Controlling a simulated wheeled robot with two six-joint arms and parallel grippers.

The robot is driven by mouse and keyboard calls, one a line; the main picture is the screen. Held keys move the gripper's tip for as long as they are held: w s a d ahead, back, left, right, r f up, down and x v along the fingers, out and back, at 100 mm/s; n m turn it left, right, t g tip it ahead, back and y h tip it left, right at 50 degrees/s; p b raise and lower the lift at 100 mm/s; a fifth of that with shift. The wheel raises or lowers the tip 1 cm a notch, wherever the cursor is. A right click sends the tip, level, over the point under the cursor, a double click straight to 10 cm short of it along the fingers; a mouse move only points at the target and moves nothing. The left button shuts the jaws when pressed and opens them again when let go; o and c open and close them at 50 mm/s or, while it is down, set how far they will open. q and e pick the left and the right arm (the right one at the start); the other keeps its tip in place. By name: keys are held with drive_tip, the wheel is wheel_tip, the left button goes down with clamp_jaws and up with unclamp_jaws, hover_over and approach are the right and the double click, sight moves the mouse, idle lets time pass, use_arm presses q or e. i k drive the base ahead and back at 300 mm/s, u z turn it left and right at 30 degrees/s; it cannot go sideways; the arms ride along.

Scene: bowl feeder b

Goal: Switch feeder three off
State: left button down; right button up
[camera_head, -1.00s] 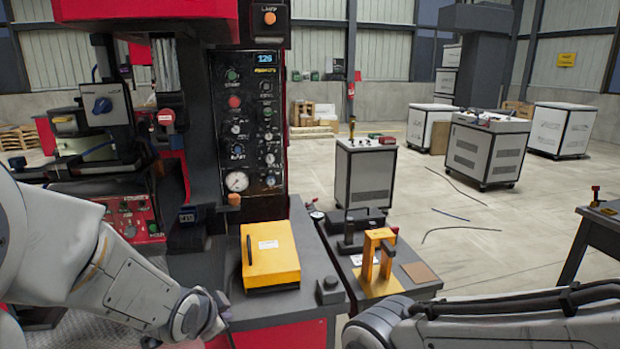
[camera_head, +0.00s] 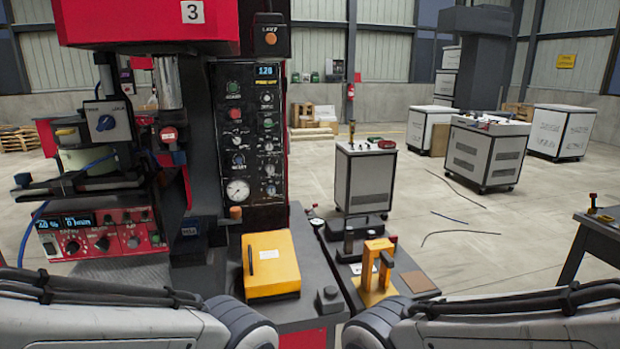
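A red machine head with a white number 3 plate (camera_head: 193,12) stands at the left. Below it is a red control box (camera_head: 100,232) with a lit display (camera_head: 66,222), several dark knobs and small buttons. A grey switch box with a blue rotary knob (camera_head: 105,123) is mounted above, in front of a pale round bowl (camera_head: 88,158). A dark panel (camera_head: 250,135) right of it carries a lit blue readout, buttons and a gauge. Its small labels are too blurred to read surely. My two arms lie along the bottom edge; neither gripper shows.
A yellow case (camera_head: 271,264) lies on the grey bench beside the machine. A yellow fixture (camera_head: 376,272) stands on a lower dark surface to its right. White cabinets (camera_head: 486,150) stand farther back. Thin cables (camera_head: 458,233) lie on the open floor at right.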

sight(50, 249)
drive_tip(key=u, duration=1.4)
drive_tip(key=k, duration=0.6)
drive_tip(key=z, duration=0.55)
drive_tip(key=i, duration=1.3)
drive_tip(key=u, duration=0.4)
